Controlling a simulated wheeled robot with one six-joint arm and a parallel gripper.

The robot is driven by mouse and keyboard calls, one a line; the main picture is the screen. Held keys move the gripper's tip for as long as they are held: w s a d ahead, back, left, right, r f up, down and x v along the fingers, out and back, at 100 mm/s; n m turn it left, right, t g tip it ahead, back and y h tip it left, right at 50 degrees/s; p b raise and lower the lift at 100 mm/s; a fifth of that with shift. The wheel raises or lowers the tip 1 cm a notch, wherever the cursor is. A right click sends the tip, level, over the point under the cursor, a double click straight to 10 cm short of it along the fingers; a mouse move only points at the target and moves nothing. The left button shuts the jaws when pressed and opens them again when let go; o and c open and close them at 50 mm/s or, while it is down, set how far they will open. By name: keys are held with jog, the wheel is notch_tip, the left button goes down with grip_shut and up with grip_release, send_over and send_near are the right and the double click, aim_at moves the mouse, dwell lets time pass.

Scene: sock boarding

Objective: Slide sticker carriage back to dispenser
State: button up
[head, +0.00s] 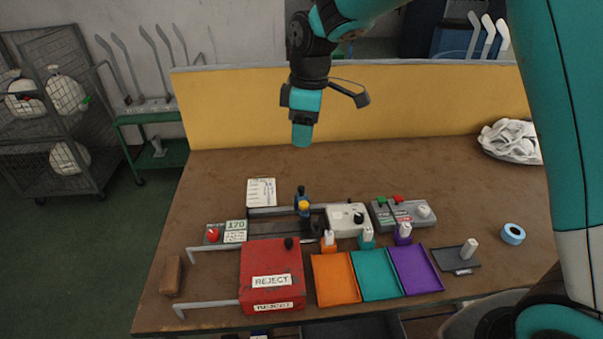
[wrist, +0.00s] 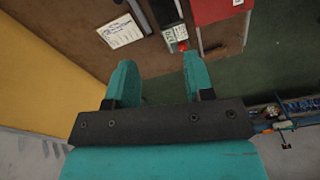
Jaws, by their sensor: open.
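A dark rail unit (head: 275,211) lies behind the red reject box. I cannot tell whether the two touch. My gripper (head: 302,138) hangs high above the bench's back part, well clear of these things. In the wrist view, my gripper (wrist: 158,62) has two teal fingers apart, with nothing between them.
The red reject box (head: 262,262) stands in front of the rail. Orange (head: 335,288), teal (head: 376,285) and purple (head: 418,280) trays lie to its right. A grey button panel (head: 413,214) is behind them. A yellow partition (head: 230,108) bounds the back. The back bench is mostly clear.

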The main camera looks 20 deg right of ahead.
jog(key=n+h+p, duration=0.1)
jog(key=n+p, duration=0.1)
send_over(301, 187)
notch_tip(301, 187, down, 4)
notch_tip(301, 187, down, 18)
jog(key=p, duration=0.4)
grip_shut()
